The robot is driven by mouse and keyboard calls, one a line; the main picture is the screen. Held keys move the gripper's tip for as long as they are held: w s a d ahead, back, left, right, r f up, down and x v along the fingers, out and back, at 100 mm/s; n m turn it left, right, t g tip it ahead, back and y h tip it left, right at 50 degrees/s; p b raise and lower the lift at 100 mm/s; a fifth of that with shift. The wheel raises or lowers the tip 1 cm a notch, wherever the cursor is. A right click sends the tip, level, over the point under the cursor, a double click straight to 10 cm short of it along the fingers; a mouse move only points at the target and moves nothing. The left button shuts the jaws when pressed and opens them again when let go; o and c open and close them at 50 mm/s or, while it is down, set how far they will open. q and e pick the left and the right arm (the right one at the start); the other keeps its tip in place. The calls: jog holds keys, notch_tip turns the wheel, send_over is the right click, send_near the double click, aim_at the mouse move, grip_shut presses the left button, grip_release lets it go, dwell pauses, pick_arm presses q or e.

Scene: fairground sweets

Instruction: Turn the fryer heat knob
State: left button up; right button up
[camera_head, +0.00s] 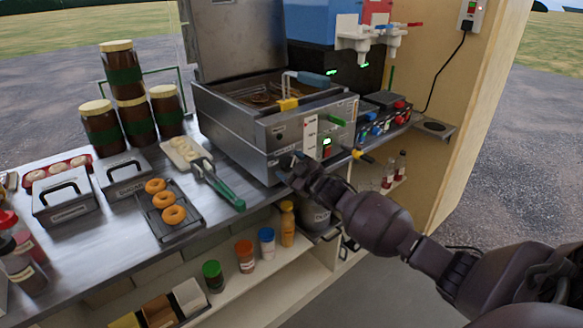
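The steel fryer (238,137) stands on the counter with its lid raised and a basket inside. Its front panel has a small dark round part (280,132), a white label strip (310,138), a green display (327,142) and a green-handled part (337,120). I cannot tell which part is the heat knob. My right gripper (288,166) is at the lower front of the fryer, just below the dark round part. It hides some of the panel there. Whether its fingers are apart or touching the fryer is too small to tell. My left gripper is out of view.
Tongs with a green handle (227,194) and a tray of doughnuts (173,210) lie left of the fryer. A yellow-tipped handle (362,156) sticks out to the right. Bottles stand on the shelf below. Stacked jars (137,116) stand at the back left.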

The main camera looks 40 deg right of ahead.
jog(key=s+p, duration=0.1)
jog(key=s, duration=0.9)
jog(key=shift+s+d+p, duration=0.35)
jog(key=shift+s+d, duration=0.05)
jog(key=shift+d, duration=0.05)
jog(key=s+a+f+m+g, duration=0.2)
jog(key=s+a+f, duration=0.3)
jog(key=s, duration=0.4)
jog(key=s+a+f+m+g+h, duration=0.1)
jog(key=s+a+f+m+g, duration=0.1)
jog(key=s+a+f, duration=0.4)
jog(key=s+a+f+m+g, duration=0.2)
jog(key=s+a+f, duration=0.4)
jog(key=s, duration=0.8)
notch_tip(320, 180, down, 2)
jog(key=shift+s+a+f+m+g+h, duration=0.2)
jog(key=shift+m+g+h, duration=0.1)
jog(key=shift+m+g, duration=0.15)
